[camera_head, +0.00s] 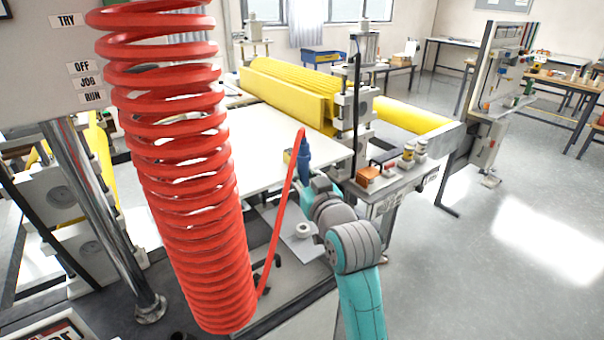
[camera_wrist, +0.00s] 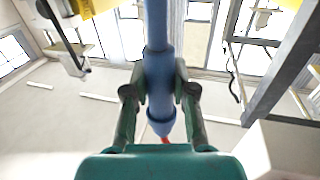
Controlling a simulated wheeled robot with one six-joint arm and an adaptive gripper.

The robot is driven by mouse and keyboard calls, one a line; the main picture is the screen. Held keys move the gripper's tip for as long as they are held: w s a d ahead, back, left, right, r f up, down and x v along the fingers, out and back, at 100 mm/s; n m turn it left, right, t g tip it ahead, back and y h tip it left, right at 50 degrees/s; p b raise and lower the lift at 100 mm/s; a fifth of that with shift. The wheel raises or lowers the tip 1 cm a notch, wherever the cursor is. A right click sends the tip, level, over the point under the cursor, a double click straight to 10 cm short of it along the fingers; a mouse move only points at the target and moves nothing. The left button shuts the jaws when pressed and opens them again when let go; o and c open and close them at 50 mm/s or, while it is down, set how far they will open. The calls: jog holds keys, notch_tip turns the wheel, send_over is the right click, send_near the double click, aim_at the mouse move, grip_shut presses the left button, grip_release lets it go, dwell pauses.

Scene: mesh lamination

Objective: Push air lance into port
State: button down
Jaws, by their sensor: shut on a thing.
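The blue air lance (camera_head: 304,158) stands about upright over the machine bed in the head view, with a red hose joined to its top. My gripper (camera_wrist: 160,90) is shut on the lance, its two fingers on either side of the blue body in the wrist view (camera_wrist: 159,65). In the head view the gripper is partly hidden behind my own wrist. The lance's lower end is hidden there, and the port cannot be made out in either view.
A big red coiled hose (camera_head: 185,180) hangs at the left front. A white sheet (camera_head: 240,145) lies behind the lance. Yellow rolls (camera_head: 290,90) stand at the back. A small white ring (camera_head: 303,230) sits on a plate left of my arm. Open floor (camera_head: 500,230) lies right.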

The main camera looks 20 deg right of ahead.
jog(key=shift+f, duration=0.1)
jog(key=shift+f, duration=2.75)
notch_tip(320, 180, down, 6)
jog(key=shift+f, duration=0.2)
dwell(2.1)
jog(key=c, duration=0.9)
grip_release()
jog(key=shift+o, duration=0.2)
jog(key=shift+s, duration=0.1)
jog(key=s, duration=1.2)
jog(key=shift+d, duration=0.3)
